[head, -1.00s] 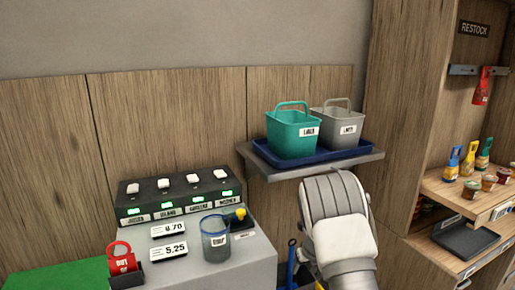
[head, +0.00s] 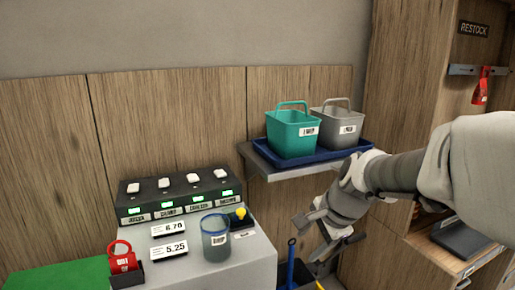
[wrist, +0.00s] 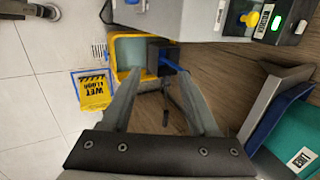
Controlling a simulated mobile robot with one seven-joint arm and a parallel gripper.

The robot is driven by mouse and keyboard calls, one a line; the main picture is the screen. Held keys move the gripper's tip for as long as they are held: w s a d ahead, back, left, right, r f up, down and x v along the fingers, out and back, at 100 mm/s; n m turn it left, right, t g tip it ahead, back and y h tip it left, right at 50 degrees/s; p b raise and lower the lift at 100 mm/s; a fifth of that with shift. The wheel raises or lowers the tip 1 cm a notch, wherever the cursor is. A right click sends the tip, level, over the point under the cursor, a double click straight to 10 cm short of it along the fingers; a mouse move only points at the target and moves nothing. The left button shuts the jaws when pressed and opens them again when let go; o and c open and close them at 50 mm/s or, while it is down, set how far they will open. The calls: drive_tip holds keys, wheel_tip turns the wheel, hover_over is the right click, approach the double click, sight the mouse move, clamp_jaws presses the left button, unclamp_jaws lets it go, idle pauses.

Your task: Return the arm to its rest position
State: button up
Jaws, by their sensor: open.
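My gripper (head: 325,243) hangs below the wall shelf in the head view, pointing down, with its fingers spread. My pale arm (head: 400,172) reaches in from the right edge. In the wrist view my gripper (wrist: 157,82) is open, with nothing between its fingers. Beyond and below the fingers are a yellow bucket (wrist: 130,50) and the floor.
A shelf (head: 262,168) holding a blue tray with a teal basket (head: 293,133) and a grey basket (head: 337,128) is just above my gripper. A grey counter (head: 200,270) with a blue cup (head: 215,240) stands left. A yellow wet-floor sign (wrist: 93,90) shows below.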

drive_tip(key=s+d+r+n+h, duration=0.1)
drive_tip(key=s+r+n, duration=0.1)
drive_tip(key=s+n, duration=0.6)
drive_tip(key=s+d+r+n+h, duration=0.15)
drive_tip(key=s+n, duration=0.35)
drive_tip(key=s, duration=0.6)
wheel_tip(320, 180, up, 21)
drive_tip(key=p, duration=2.1)
drive_tip(key=shift+s+d+n+t, duration=0.15)
drive_tip(key=shift+n+t, duration=0.15)
drive_tip(key=shift+n, duration=0.1)
drive_tip(key=shift+d+f, duration=0.1)
drive_tip(key=shift+f, duration=0.05)
